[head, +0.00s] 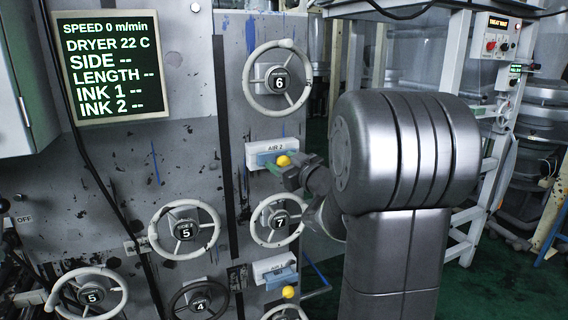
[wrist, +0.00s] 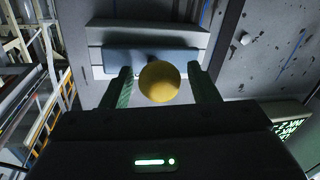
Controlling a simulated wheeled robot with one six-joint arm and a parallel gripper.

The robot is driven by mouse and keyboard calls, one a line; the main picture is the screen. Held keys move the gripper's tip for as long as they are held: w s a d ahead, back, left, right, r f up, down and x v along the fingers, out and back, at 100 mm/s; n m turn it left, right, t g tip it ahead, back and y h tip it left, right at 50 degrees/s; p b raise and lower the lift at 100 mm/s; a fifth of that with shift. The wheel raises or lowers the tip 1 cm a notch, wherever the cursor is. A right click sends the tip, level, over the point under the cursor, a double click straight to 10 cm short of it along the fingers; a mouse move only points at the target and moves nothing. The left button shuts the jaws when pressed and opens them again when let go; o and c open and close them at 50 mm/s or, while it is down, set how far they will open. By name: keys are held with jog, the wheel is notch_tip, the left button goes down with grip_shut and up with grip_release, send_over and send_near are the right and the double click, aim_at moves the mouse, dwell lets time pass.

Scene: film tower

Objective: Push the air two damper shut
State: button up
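The air two damper (head: 266,153) is a pale housing labelled AIR 2 with a blue-grey plate, on the grey machine panel right of centre. Its yellow ball knob (head: 283,160) sticks out at the lower right of the housing. In the wrist view the knob (wrist: 159,82) sits between the two fingers of my gripper (wrist: 160,72), in front of the blue-grey plate (wrist: 150,60). The fingers are apart, with a small gap on each side of the knob. In the head view my gripper (head: 292,174) is at the knob, partly hidden by my wrist.
Handwheel 6 (head: 278,78) is above the damper and handwheel 7 (head: 280,220) just below. A similar damper (head: 274,268) with a yellow knob (head: 289,292) is lower down. A display (head: 110,68) reads speed 0. A white frame (head: 470,150) stands at right.

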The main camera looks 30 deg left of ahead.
jog(key=b+v, duration=0.1)
jog(key=v, duration=1.3)
jog(key=shift+a, duration=0.1)
jog(key=p+x, duration=0.1)
jog(key=x, duration=1.3)
jog(key=shift+v, duration=0.85)
jog(key=shift+s, duration=0.2)
